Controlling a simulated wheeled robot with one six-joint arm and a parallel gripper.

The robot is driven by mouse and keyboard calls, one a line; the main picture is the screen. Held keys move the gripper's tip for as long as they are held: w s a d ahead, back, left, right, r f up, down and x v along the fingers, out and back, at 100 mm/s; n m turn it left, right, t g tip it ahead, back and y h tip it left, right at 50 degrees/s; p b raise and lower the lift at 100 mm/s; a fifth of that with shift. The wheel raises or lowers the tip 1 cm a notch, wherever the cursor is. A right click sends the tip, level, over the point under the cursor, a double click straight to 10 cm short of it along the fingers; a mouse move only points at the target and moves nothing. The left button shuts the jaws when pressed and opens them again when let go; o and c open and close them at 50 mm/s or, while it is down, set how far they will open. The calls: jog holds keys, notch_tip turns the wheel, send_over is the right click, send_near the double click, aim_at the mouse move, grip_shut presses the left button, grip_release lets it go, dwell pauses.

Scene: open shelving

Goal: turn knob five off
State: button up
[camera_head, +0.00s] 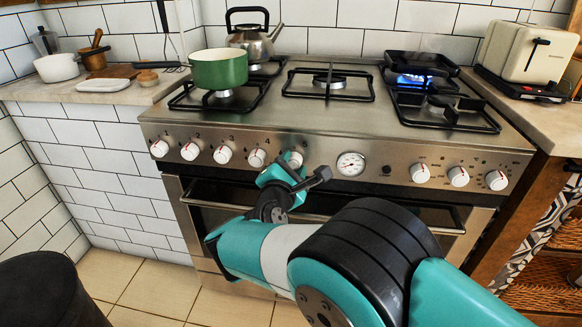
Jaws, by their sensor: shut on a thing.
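Knob five (296,158) is a white knob on the stove's steel front panel, the last of the left row, just left of the round gauge. My gripper (284,167) is at this knob, shut on it, and its fingers hide part of it. How far the knob is turned cannot be told. Knob four (257,158) is just to the left, close to the gripper.
A blue flame (410,79) burns at the back right under a black pan (422,63). A green pot (219,69) and a kettle (253,37) stand at the left burners. The oven handle (430,224) runs below the panel. Three knobs (459,176) sit right of the gauge (351,164).

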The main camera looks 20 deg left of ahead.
jog(key=m+b, duration=0.2)
jog(key=m, duration=0.5)
jog(key=shift+g+b, duration=0.4)
jog(key=m+b, duration=0.1)
jog(key=m, duration=0.2)
jog(key=shift+s+m+b, duration=0.1)
jog(key=shift+m+b, duration=0.2)
jog(key=shift+b, duration=0.1)
jog(key=m+y+b, duration=0.1)
jog(key=m+b, duration=0.1)
jog(key=m, duration=0.1)
jog(key=m+b, duration=0.3)
jog(key=shift+m+g+b, duration=0.3)
jog(key=shift+m, duration=0.1)
jog(key=m+y+b, duration=0.1)
jog(key=m+b, duration=0.3)
jog(key=b, duration=0.1)
jog(key=shift+d+f, duration=0.1)
jog(key=m+b, duration=0.4)
jog(key=b, duration=0.1)
jog(key=shift+y, duration=0.3)
jog(key=shift+d+r+m+b, duration=0.1)
jog(key=shift+r+m+b, duration=0.15)
jog(key=shift+m+b, duration=0.85)
jog(key=shift+r, duration=0.1)
